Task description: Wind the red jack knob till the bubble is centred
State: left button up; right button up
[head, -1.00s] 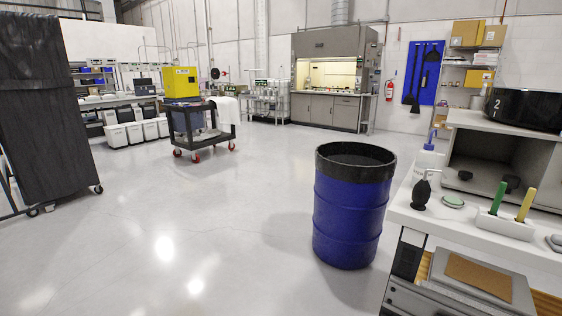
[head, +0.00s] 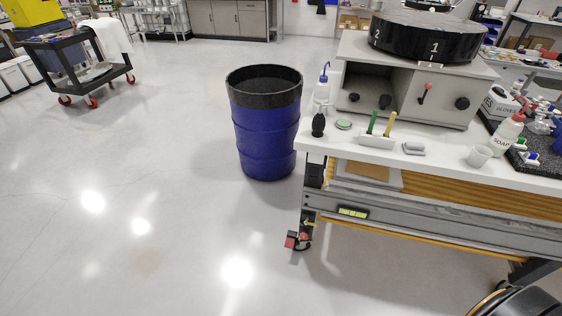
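A white-topped workbench (head: 440,174) stands at the right in the head view. A red part (head: 291,240), possibly the jack knob, sits low at its near left leg, close to the floor; its shape is too small to make out. A small yellow-green level window (head: 353,212) is set in the bench's front rail. The bubble inside it is too small to read. A red-tipped lever (head: 424,93) is on the grey cabinet (head: 450,98) on the bench. Neither of my grippers is in view.
A blue drum (head: 266,135) with a black rim stands left of the bench. A black cart (head: 75,68) with red casters is at the far left. Bottles, a cup (head: 479,155) and brushes stand on the bench. The floor at the left and front is clear.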

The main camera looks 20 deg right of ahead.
aim_at(304, 237)
jog(key=z, duration=0.8)
